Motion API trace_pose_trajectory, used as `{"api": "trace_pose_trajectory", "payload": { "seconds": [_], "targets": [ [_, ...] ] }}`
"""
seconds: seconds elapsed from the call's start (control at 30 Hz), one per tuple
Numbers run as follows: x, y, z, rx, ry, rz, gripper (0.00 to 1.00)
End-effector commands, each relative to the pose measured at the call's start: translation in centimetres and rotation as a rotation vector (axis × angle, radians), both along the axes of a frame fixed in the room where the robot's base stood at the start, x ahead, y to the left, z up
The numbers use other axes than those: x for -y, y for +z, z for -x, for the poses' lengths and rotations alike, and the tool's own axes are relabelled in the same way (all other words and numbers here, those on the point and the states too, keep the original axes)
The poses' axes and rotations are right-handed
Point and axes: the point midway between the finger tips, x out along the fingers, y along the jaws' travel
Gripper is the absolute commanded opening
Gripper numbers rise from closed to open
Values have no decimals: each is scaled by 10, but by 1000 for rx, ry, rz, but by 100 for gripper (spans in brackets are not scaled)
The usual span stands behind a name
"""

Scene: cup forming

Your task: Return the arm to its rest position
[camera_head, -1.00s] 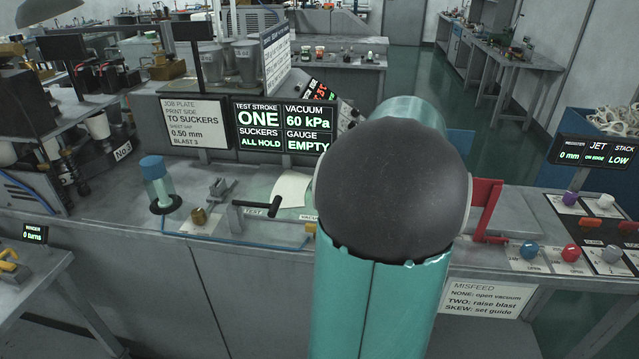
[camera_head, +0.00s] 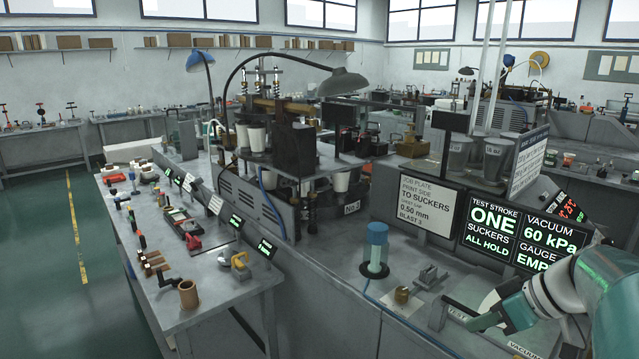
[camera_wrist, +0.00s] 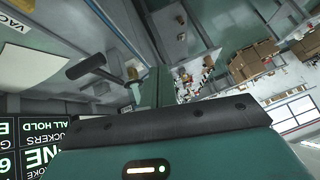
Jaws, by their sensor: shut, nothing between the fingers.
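My arm (camera_head: 612,285) is teal and enters the head view at the lower right edge. My gripper (camera_head: 474,321) is at its left end, over the front of the machine bench, with its fingers shut and empty. It is in front of the vacuum display (camera_head: 545,232) and partly covers its lower right. In the wrist view the teal body of my gripper fills the bottom, and the fingertips cannot be made out there. A black T-shaped handle (camera_wrist: 87,67) and a pale sheet (camera_wrist: 28,58) lie beyond it.
A blue-capped cylinder (camera_head: 377,238) and a small metal fixture (camera_head: 428,276) stand on the bench left of my gripper. A job plate sign (camera_head: 417,200) is behind them. A side bench (camera_head: 215,310) with several tools is at left. Green floor (camera_head: 45,250) is clear at far left.

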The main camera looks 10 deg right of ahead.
Motion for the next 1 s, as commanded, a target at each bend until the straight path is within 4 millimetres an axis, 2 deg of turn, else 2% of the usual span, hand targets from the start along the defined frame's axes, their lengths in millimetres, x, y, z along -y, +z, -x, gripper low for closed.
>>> {"api": "trace_pose_trajectory", "payload": {
  "seconds": [0.03, 0.2, 0.3, 0.5, 0.7, 1.0],
  "targets": [
    [-31, 1, -2, -50, 1, 14, 0],
    [-109, -4, 8, -204, -81, 83, 0],
    [-147, -8, 20, -247, -144, 138, 0],
    [-204, -15, 47, -222, -280, 230, 0],
    [-231, -19, 64, -143, -375, 247, 0],
    [-234, -19, 67, -127, -403, 242, 0]
  ]
}}
